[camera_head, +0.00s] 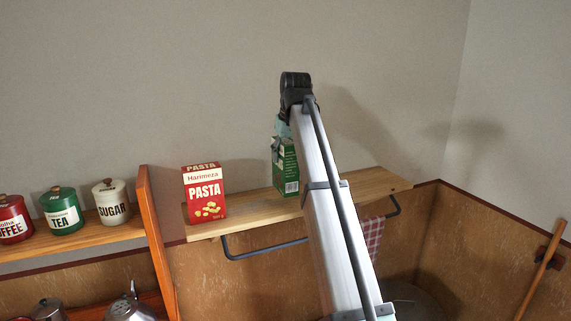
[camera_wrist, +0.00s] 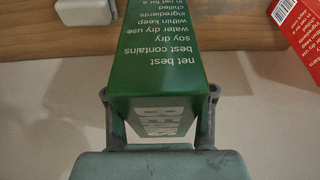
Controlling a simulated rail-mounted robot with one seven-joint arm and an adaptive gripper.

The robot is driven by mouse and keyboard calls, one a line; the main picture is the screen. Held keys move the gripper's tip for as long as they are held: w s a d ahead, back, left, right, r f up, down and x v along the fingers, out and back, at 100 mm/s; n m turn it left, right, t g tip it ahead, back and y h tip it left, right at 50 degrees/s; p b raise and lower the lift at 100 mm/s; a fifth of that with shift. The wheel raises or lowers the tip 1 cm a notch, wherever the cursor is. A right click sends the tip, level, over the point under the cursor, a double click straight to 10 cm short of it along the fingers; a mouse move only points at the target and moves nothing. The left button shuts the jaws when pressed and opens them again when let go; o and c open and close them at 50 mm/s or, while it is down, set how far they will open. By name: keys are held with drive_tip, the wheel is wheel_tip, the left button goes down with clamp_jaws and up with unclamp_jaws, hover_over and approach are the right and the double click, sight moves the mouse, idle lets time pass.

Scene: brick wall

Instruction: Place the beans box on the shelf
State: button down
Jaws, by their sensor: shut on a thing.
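The green beans box (camera_head: 288,171) is upright at the wooden shelf (camera_head: 241,211), to the right of the red pasta box. My arm hides part of it in the head view. In the wrist view the beans box (camera_wrist: 160,65) stands between both fingers of my gripper (camera_wrist: 160,103), which is shut on it. Its base seems to be at the shelf board, but I cannot tell whether it touches. My gripper itself is mostly hidden behind my arm in the head view.
The red pasta box (camera_head: 205,193) stands on the shelf's left part. The shelf's right end is bare. A metal rail (camera_head: 262,252) hangs below. A side rack at left holds coffee (camera_head: 14,219), tea (camera_head: 62,211) and sugar (camera_head: 110,202) canisters.

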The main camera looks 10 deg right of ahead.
sight(289, 143)
drive_tip(key=shift+f+p, duration=0.65)
drive_tip(key=shift+f, duration=1.65)
drive_tip(key=shift+c, duration=2)
unclamp_jaws()
drive_tip(key=b+v, duration=0.3)
drive_tip(key=v, duration=0.7)
drive_tip(key=shift+r, duration=0.45)
drive_tip(key=shift+o, duration=0.4)
drive_tip(key=shift+s+r+b, duration=0.3)
drive_tip(key=shift+r, duration=0.4)
